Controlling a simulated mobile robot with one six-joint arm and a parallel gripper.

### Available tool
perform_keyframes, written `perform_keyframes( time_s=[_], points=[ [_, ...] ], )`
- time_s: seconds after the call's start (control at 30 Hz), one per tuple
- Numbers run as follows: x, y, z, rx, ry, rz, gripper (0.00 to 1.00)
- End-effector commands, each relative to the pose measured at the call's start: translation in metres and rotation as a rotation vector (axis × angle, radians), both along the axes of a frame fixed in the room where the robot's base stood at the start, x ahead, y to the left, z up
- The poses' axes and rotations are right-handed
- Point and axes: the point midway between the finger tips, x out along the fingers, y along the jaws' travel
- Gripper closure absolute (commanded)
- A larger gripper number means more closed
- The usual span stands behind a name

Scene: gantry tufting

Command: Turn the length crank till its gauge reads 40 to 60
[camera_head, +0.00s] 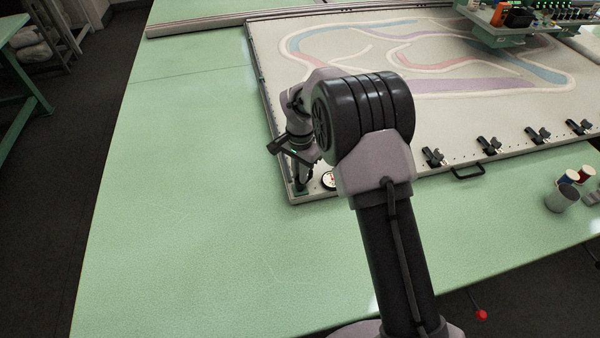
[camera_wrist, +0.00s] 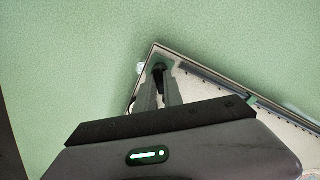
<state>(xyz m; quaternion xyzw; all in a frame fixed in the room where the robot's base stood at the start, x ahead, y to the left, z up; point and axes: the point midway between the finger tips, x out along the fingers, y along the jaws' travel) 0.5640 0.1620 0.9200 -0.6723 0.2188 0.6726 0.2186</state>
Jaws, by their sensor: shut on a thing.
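The length crank (camera_wrist: 158,69) shows in the wrist view as a dark upright piece at the corner of the pale frame. My gripper (camera_wrist: 159,88) has its two fingers closed around it from both sides. In the head view my gripper (camera_head: 302,180) points down at the frame's near left corner, and the crank is mostly hidden by it. A small round pale gauge (camera_head: 328,180) sits just right of the gripper, partly covered by my arm. Its needle and reading are too small to tell.
The pale tufting frame (camera_head: 262,75) lies on the green table (camera_head: 170,200), with several black clamps (camera_head: 434,157) along its near edge. A grey cup (camera_head: 562,198) and thread spools (camera_head: 587,174) stand at right. The tufting head (camera_head: 515,30) is at the back right. The table's left side is clear.

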Motion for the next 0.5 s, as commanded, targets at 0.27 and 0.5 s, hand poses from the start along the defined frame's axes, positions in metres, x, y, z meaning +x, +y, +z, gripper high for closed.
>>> perform_keyframes(
  time_s=[0.27, 0.5],
  points=[
    [0.0003, 0.0001, 0.0005, 0.000, -0.001, 0.001, 0.73],
    [0.0002, 0.0001, 0.0002, 0.001, -0.001, 0.001, 0.66]
  ],
)
